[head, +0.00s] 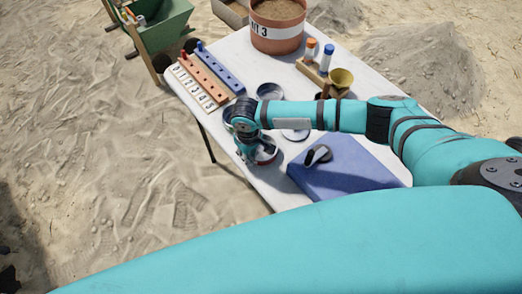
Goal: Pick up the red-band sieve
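The red-band sieve (267,153) is a round dish with a dark red band near the left edge of the white table. My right arm reaches in from the right, and its gripper (246,155) points down at the left side of this sieve, over its rim. The wrist hides part of the rim. The fingertips are small and dark, so I cannot tell whether they are open or closed on the rim. My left gripper is out of view.
Other round sieves (270,91) stand close behind and beside it. A blue box or cloth (345,170) with a dark-handled tool lies to the right.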

